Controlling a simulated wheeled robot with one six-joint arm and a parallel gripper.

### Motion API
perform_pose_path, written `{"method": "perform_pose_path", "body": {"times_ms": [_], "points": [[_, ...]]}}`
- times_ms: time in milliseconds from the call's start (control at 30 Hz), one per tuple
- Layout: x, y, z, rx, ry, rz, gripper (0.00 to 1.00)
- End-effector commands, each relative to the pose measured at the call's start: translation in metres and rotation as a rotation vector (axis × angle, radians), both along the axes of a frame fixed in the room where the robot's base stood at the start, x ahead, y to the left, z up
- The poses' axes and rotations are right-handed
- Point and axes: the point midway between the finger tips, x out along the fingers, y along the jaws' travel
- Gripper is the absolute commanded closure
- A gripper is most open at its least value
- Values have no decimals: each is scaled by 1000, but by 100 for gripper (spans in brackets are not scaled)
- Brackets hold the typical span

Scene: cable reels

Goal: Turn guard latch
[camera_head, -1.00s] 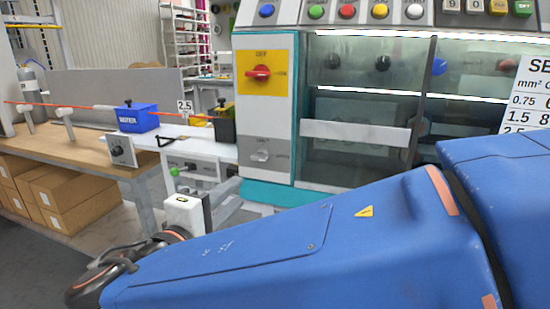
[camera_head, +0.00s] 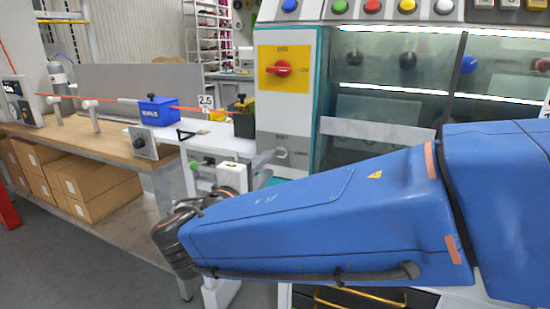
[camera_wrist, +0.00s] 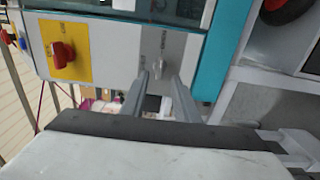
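The guard latch (camera_head: 283,152) is a small grey handle on the grey lower part of the control panel, beside the glazed guard. In the wrist view the latch (camera_wrist: 159,72) stands out from the panel, below the red knob's level to its right. My gripper (camera_head: 268,158) reaches up to the panel at the latch from the left. In the wrist view my gripper (camera_wrist: 160,77) has its two grey fingers apart, with the latch between or just beyond their tips. I cannot tell whether a finger touches it.
A red rotary switch (camera_head: 279,69) on a yellow plate is above the latch. The glazed guard (camera_head: 400,95) with a pale bar is to the right. A blue box (camera_head: 157,111) and a red cable (camera_head: 189,108) are at the workbench (camera_head: 95,140) on the left. Cardboard boxes (camera_head: 90,189) lie underneath.

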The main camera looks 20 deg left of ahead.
Motion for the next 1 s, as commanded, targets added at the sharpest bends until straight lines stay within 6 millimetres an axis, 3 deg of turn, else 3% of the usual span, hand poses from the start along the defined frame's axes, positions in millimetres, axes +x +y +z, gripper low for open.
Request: {"method": "perform_pose_path", "body": {"times_ms": [200, 400, 800, 833, 933, 1000], "points": [[35, -4, 0, 0, 0, -3, 72], [55, -5, 0, 0, -1, -2, 72], [62, -5, 0, 0, 0, 0, 72], [62, -5, 0, 0, 0, 0, 74], [62, -5, 0, 0, 0, 0, 98], [62, -5, 0, 0, 0, 0, 100]]}}
